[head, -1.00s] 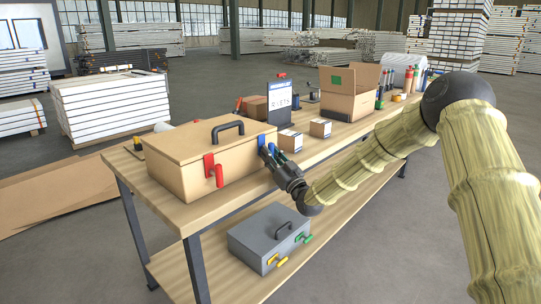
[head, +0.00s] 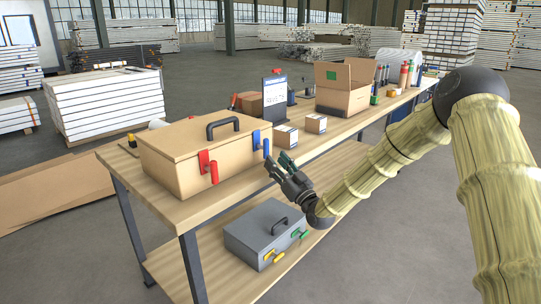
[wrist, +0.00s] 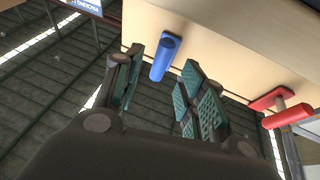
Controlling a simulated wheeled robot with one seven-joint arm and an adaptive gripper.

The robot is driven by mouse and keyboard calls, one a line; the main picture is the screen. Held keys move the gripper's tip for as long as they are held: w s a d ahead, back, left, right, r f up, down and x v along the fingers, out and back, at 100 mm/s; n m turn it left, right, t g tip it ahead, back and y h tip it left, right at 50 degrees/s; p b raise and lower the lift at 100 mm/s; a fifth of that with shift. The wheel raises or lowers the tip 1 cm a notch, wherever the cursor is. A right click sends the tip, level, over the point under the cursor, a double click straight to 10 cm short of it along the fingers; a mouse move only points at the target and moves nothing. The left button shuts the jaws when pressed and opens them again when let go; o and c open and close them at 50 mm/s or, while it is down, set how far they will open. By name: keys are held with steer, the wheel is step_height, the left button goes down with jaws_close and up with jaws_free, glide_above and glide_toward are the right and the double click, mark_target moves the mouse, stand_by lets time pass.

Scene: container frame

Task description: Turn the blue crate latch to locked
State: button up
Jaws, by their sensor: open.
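The tan crate (head: 172,176) with a dark top handle stands on the workbench. Its blue latch (head: 266,147) is on the right of the front face, with its handle pointing roughly downward. In the wrist view, the blue latch (wrist: 163,58) shows beyond and between the finger pads, apart from them. The crate's red latch (head: 213,173) is further left, handle also down; it appears at right in the wrist view (wrist: 287,115). My gripper (head: 279,164) is open and empty, just right of and below the blue latch. Any lock marking is too small to read.
A grey case (head: 250,239) with yellow and green latches sits on the lower shelf. Two small cartons (head: 286,137) (head: 316,123), a sign (head: 273,97) and an open cardboard box (head: 345,92) stand further along the workbench (head: 178,211). Floor in front is clear.

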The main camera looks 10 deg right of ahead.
steer(key=shift+v, duration=2.5)
steer(key=shift+d, duration=0.1)
steer(key=s+a+f+m+g+h, duration=0.1)
steer(key=s+a+f+g+h, duration=0.2)
steer(key=f, duration=1.1)
steer(key=s+a+f+m+g+h, duration=0.25)
steer(key=s+f+g, duration=0.65)
steer(key=s+f, duration=1.55)
steer(key=s+d+f+m+g+h, duration=0.1)
steer(key=s+d+f+g, duration=0.15)
steer(key=s, duration=0.65)
steer(key=s+d+f+g+h, duration=0.1)
steer(key=s+f+g, duration=0.2)
steer(key=s, duration=0.6)
steer(key=s+d+f+m+g+h, duration=0.1)
steer(key=s+d+f+g+h, duration=0.15)
steer(key=s, duration=0.65)
step_height(320, 180, up, 15)
steer(key=p, duration=1.4)
steer(key=shift+s+a+y+p, duration=0.3)
steer(key=shift+s+y+p, duration=0.05)
steer(key=shift+y+p, duration=0.05)
steer(key=shift+n, duration=0.25)
